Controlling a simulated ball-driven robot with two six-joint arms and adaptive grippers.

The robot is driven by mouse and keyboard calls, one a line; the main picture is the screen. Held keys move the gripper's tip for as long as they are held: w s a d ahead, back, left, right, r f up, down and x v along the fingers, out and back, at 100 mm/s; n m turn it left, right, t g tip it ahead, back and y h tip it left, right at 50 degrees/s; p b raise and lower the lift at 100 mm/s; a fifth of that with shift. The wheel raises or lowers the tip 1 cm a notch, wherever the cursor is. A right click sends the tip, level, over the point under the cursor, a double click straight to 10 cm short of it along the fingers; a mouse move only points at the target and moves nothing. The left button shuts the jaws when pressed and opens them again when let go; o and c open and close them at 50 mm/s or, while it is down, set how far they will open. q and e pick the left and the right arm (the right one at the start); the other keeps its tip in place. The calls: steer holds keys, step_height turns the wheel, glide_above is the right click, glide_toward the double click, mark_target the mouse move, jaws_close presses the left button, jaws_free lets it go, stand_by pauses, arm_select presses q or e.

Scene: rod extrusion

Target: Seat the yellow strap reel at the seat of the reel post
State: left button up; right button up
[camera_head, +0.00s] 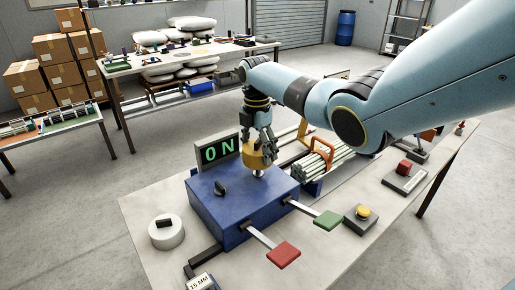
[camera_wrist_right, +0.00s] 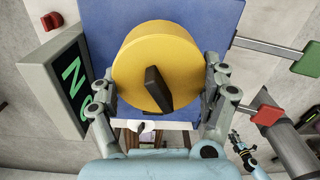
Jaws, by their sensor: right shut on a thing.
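The yellow strap reel (camera_head: 257,154) is in my right gripper (camera_head: 262,140), above the top of a blue box (camera_head: 245,205). The right wrist view shows the round yellow reel (camera_wrist_right: 185,60) with a dark bar on its face, and my right gripper's fingers (camera_wrist_right: 160,90) at its two sides. A short pale metal piece (camera_head: 258,174), perhaps the reel post, shows just under the reel on the box. I cannot tell whether they touch. The seat is hidden. A small blue and black gripper, seemingly my left one (camera_wrist_right: 241,148), shows far off in the right wrist view.
An "ON" sign (camera_head: 218,150) stands close behind the box. A green paddle (camera_head: 328,220) and a red paddle (camera_head: 283,255) stick out in front. A white disc (camera_head: 166,233) lies left, a yellow button (camera_head: 362,211) right, and a rod bundle (camera_head: 318,163) behind right.

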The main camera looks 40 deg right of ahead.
mark_target(257, 140)
steer(key=shift+r+p, duration=0.1)
steer(key=shift+p, duration=0.4)
stand_by(1.0)
steer(key=shift+f+b, duration=1.75)
steer(key=shift+f, duration=0.55)
steer(key=o, duration=1.3)
step_height(257, 140, up, 12)
steer(key=shift+w+r, duration=0.1)
step_height(257, 140, up, 9)
steer(key=p, duration=0.9)
